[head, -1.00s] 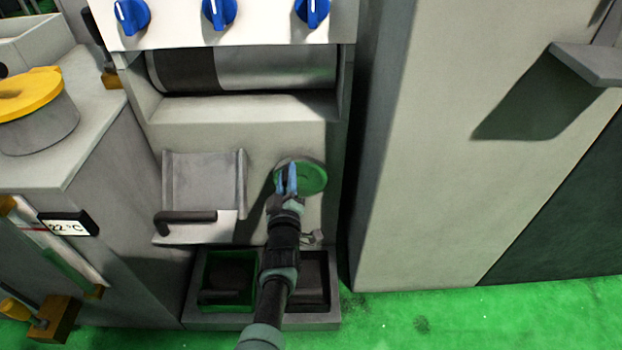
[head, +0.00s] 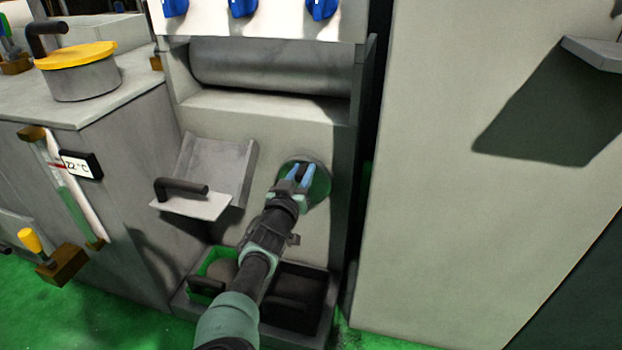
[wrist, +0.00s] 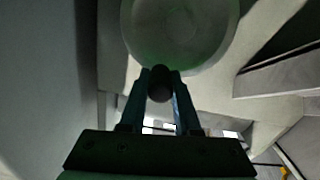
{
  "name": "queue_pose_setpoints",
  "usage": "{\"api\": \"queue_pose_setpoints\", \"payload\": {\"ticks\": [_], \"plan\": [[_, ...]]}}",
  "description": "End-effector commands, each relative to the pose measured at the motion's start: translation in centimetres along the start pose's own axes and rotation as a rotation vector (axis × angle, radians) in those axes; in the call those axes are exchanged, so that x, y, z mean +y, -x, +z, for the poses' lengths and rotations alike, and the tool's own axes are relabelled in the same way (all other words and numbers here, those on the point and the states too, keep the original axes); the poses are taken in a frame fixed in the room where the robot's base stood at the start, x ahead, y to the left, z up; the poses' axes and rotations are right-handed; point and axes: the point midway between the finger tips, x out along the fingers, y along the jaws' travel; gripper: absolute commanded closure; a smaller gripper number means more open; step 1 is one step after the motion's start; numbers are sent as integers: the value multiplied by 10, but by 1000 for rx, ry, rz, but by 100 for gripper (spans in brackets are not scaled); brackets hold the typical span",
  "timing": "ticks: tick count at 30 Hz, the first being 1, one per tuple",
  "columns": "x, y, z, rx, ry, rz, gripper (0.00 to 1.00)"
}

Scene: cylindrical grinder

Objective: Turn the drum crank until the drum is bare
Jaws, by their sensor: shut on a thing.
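The drum (head: 270,68) lies across the recess under the blue knobs. Its visible face is an even plain grey, with no dark band; its underside and back are hidden. The drum crank is a round green-tinted disc (head: 321,184) on the front panel, with a dark handle (head: 301,171) standing out from it. My gripper (head: 299,178) is shut on that handle. In the wrist view the two fingers (wrist: 160,88) stand on either side of the dark round handle (wrist: 160,83), in front of the disc (wrist: 180,25).
A sloping chute (head: 228,165) with a black-handled flap (head: 196,207) is left of the crank. Two bins, one green (head: 215,262) and one dark (head: 312,287), sit below. A tall cabinet (head: 450,220) stands close on the right. A yellow-lidded pot (head: 76,55) is at left.

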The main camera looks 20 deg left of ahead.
Motion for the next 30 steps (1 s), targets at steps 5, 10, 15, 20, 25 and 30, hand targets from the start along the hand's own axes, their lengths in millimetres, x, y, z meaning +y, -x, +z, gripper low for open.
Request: {"api": "queue_pose_setpoints", "payload": {"ticks": [5,10,15,20,25,30], "plan": [[-2,0,0,-2,-19,1,100],[-2,0,0,-2,-20,1,100],[-2,0,0,-3,-20,1,100],[-2,0,0,-2,-19,1,42],[-2,0,0,-1,-18,1,39],[-2,0,-1,-1,-18,0,39]]}}
